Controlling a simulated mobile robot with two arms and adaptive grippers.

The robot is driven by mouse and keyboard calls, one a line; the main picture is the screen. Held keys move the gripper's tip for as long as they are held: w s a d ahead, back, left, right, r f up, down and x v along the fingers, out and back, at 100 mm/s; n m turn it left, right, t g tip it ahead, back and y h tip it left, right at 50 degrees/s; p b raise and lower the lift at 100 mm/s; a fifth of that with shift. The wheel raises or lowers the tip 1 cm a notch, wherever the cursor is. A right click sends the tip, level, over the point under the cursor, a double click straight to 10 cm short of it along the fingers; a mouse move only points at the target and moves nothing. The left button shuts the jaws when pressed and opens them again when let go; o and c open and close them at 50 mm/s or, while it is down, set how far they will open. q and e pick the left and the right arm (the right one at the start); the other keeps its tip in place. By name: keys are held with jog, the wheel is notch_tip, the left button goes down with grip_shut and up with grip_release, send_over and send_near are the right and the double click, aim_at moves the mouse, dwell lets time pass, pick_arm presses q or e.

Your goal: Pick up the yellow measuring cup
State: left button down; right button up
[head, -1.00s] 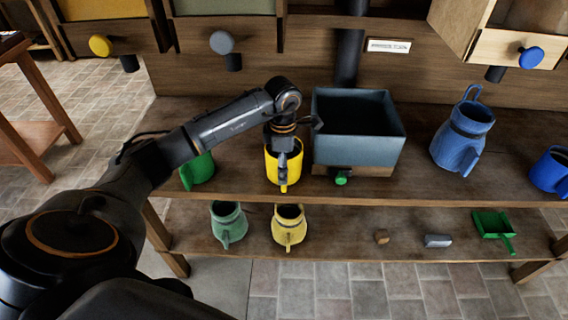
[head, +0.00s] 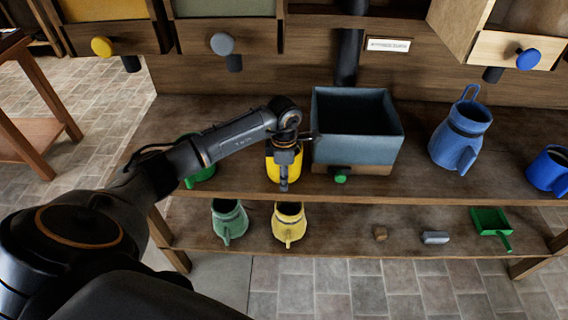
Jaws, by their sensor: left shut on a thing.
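The yellow measuring cup (head: 298,167) stands on the upper shelf, left of the blue-grey bin. My left gripper (head: 284,178) is over the front of the cup and shut on it. The gripper and wrist hide most of the cup's rim and its handle. Whether the cup is clear of the shelf cannot be told. My right gripper is not in view.
A blue-grey bin (head: 358,150) stands close to the cup's right. A green cup (head: 203,174) is partly behind my left arm. A blue jug (head: 461,138) and blue cup (head: 549,170) stand at right. The lower shelf holds a green jug (head: 229,221), yellow jug (head: 289,224) and green scoop (head: 491,222).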

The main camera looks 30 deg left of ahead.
pick_arm(q)
jog(key=shift+r, duration=0.1)
jog(key=shift+w+r, duration=0.1)
jog(key=shift+r, duration=0.35)
notch_tip(320, 180, up, 2)
jog(key=shift+r+b, duration=0.15)
jog(key=shift+b, duration=0.25)
jog(key=s+d+r+b, duration=0.3)
jog(key=s+d+r, duration=0.5)
jog(key=d, duration=0.3)
jog(key=shift+s+r, duration=0.4)
jog(key=shift+r, duration=0.45)
